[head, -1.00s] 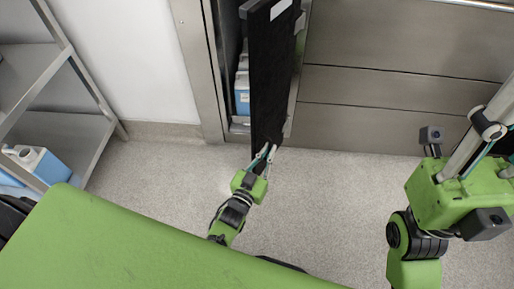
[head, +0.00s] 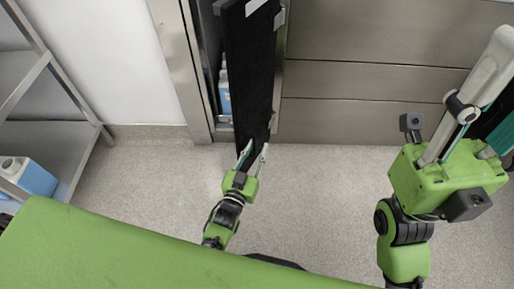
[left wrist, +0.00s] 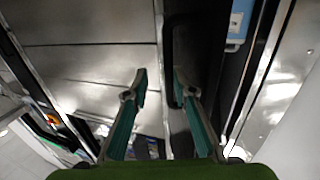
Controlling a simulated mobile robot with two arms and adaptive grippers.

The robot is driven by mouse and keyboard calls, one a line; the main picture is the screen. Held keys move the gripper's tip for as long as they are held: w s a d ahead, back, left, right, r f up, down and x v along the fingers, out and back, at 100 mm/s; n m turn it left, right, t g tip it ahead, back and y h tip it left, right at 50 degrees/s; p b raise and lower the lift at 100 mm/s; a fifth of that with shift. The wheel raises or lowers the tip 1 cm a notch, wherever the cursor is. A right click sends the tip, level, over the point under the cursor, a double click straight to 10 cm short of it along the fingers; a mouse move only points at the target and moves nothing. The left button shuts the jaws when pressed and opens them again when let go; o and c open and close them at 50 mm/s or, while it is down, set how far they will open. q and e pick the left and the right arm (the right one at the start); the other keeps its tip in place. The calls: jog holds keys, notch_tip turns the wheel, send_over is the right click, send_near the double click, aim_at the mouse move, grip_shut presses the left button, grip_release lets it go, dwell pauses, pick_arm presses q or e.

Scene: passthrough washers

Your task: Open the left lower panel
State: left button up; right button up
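The left lower panel (head: 252,75) stands swung out from the steel front, its dark inner side showing in the head view. A blue container (head: 224,92) shows in the opening to its left. My left gripper (head: 253,148) is at the panel's near end, with its fingers apart. In the left wrist view, my left gripper (left wrist: 158,80) has its two teal-padded fingers spread, with the panel's edge (left wrist: 162,60) between them in the picture. I cannot tell whether they touch it. My right gripper (head: 490,110) is raised at the right, its fingertips not clearly visible.
A metal shelf rack (head: 62,140) with a blue and white jug (head: 30,176) stands at the left. Closed steel fronts (head: 350,90) lie right of the panel. The speckled floor (head: 310,200) before them is clear. My green body fills the bottom left.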

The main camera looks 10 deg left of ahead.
pick_arm(q)
jog(key=s, duration=0.7)
jog(key=shift+a, duration=0.4)
